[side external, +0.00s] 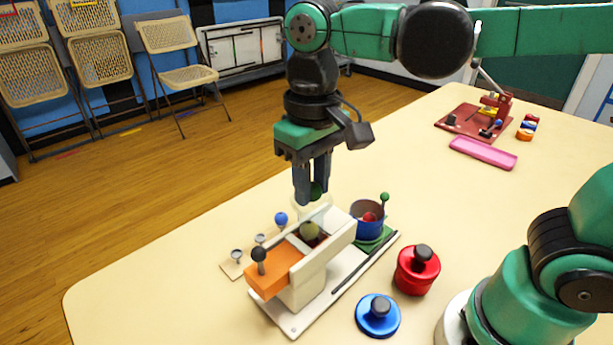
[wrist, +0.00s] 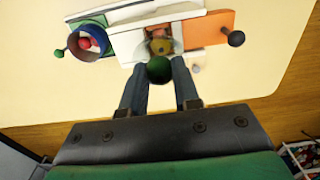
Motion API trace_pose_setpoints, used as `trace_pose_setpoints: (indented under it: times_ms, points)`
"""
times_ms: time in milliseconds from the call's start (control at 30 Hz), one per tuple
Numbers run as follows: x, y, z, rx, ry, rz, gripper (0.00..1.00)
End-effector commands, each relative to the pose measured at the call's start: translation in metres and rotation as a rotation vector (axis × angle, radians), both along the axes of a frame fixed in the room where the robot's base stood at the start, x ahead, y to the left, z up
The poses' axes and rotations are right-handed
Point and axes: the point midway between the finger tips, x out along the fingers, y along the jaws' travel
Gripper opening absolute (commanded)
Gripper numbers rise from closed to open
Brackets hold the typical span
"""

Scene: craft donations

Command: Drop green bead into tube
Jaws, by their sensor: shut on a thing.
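A dark green bead (side external: 317,189) is held between the fingertips of my gripper (side external: 311,192), which is shut on it and points down. The bead also shows in the wrist view (wrist: 159,69), between the fingertips (wrist: 160,84). A pale, see-through tube or funnel (side external: 299,208) is just below the fingertips, on a white and orange device. In the wrist view, the bead overlaps the near side of its pale mouth (wrist: 144,50). A yellowish bead (wrist: 161,46) shows inside that mouth. I cannot tell whether the green bead is above or slightly inside the rim.
The device has an orange block (side external: 276,266) and black knob (side external: 259,254). A blue cup (side external: 361,226) with a red ball stands close by. A pink tray (side external: 483,153) is farther back; the table's middle is clear.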

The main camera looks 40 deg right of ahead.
Motion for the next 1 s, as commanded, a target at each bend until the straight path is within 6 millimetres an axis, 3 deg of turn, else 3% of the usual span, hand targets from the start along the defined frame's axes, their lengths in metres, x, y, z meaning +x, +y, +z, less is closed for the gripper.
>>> trace_pose_setpoints:
  times_ms: [267,300,400,733,1000]
  points:
    - [0.000,0.000,-0.001,0.000,0.000,0.000,0.00]
    - [0.000,0.000,-0.001,0.000,0.000,0.000,0.38]
    - [0.000,0.000,-0.001,0.000,0.000,0.000,0.63]
    - [0.000,0.000,0.001,0.000,0.000,0.000,0.63]
    - [0.000,0.000,0.023,0.000,0.000,0.000,0.63]
